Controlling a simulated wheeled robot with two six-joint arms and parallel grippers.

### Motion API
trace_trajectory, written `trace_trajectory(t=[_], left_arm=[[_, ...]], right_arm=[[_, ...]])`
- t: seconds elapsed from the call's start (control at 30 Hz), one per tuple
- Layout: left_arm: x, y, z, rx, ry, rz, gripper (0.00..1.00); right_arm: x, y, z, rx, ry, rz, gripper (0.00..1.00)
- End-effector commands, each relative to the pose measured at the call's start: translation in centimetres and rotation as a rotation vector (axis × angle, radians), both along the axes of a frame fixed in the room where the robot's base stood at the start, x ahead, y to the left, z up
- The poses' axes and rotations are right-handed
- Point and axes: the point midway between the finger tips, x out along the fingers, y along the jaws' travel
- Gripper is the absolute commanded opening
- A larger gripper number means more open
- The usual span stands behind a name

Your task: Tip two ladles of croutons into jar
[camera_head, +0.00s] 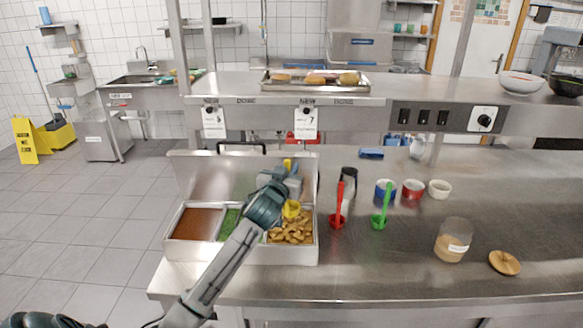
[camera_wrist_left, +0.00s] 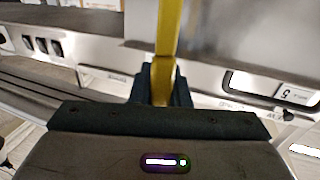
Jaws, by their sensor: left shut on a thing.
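My left gripper (camera_head: 292,182) is shut on the handle of a yellow ladle (camera_head: 291,209). The ladle is upright, its bowl low over the bin of croutons (camera_head: 290,231), the right-hand bin of a steel holder (camera_head: 285,256). I cannot tell whether the bowl touches the croutons or holds any. In the left wrist view the yellow handle (camera_wrist_left: 166,40) stands between the fingers. The clear jar (camera_head: 456,228) stands open on the counter to the right, with a white label and something tan low inside. Its round wooden lid (camera_head: 504,263) lies beside it. My right gripper is out of view.
A red ladle (camera_head: 338,219) and a green ladle (camera_head: 379,220) stand between the bins and jar. Several small bowls (camera_head: 413,189) sit behind them. A steel shelf (camera_head: 430,92) overhangs the back of the counter. The counter's front right (camera_head: 400,282) is clear.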

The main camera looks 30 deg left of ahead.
Motion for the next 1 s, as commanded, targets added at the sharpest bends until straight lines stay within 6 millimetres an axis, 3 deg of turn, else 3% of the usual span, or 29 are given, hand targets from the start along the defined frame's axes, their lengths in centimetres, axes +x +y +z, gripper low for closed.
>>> trace_trajectory(t=[0.1, 0.2, 0.43, 0.57, 0.8, 1.0], left_arm=[[0.0, 0.0, -1.6, 0.000, 0.001, 0.000, 0.00], [0.0, 0.0, -2.8, 0.000, 0.001, -0.001, 0.00], [0.0, 0.0, -5.5, 0.000, 0.000, -0.001, 0.00], [0.0, 0.0, -7.0, 0.000, 0.000, 0.000, 0.00], [0.1, 0.0, -9.5, 0.000, 0.000, 0.000, 0.00], [0.1, 0.0, -10.1, 0.000, 0.000, -0.001, 0.00]], right_arm=[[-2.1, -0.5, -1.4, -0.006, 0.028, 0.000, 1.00], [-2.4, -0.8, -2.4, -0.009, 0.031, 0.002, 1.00], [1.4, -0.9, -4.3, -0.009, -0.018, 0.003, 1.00], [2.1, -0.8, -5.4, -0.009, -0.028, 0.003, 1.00], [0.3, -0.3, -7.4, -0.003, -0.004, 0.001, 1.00], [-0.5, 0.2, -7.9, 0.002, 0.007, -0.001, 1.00]])
